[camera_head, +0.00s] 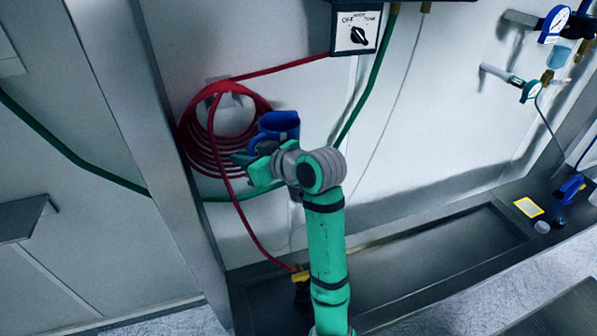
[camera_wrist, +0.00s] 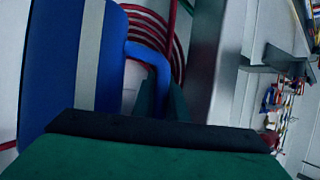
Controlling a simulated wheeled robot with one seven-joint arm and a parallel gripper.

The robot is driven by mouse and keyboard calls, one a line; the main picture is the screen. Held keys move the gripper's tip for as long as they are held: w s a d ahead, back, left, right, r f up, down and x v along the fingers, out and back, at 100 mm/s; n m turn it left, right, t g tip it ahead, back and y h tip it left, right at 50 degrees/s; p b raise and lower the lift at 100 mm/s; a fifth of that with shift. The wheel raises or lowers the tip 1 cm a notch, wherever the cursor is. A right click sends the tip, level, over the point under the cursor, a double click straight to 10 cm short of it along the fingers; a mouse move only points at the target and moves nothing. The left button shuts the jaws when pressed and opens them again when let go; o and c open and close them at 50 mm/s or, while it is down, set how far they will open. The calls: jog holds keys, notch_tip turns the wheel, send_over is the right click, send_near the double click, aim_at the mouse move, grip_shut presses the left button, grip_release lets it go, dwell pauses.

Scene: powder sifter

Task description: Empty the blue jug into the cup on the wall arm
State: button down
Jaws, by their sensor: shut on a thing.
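The blue jug (camera_head: 279,125) is held up in front of the wall at the centre of the head view, beside the red hose coil. My gripper (camera_head: 252,152) is shut on it at the handle side. In the wrist view the jug's blue body with a pale vertical stripe (camera_wrist: 85,60) fills the left, and its blue handle (camera_wrist: 150,55) runs down to my gripper (camera_wrist: 158,105). The jug looks roughly upright in the head view. Its contents are hidden. I cannot make out the cup on the wall arm with certainty in either view.
A red hose coil (camera_head: 205,145) hangs on the wall behind the jug. A switch box (camera_head: 356,32) with a green hose is above right. Gauges and fittings (camera_head: 530,90) project at the upper right. A dark bench (camera_head: 430,262) runs below, with small items (camera_head: 542,227) at its right.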

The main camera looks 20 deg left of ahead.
jog(key=shift+s+a+r, duration=0.4)
jog(key=shift+s+r, duration=0.25)
jog(key=shift+s, duration=0.2)
jog(key=shift+s+a+r, duration=0.35)
jog(key=shift+s+r, duration=0.25)
jog(key=shift+s, duration=0.25)
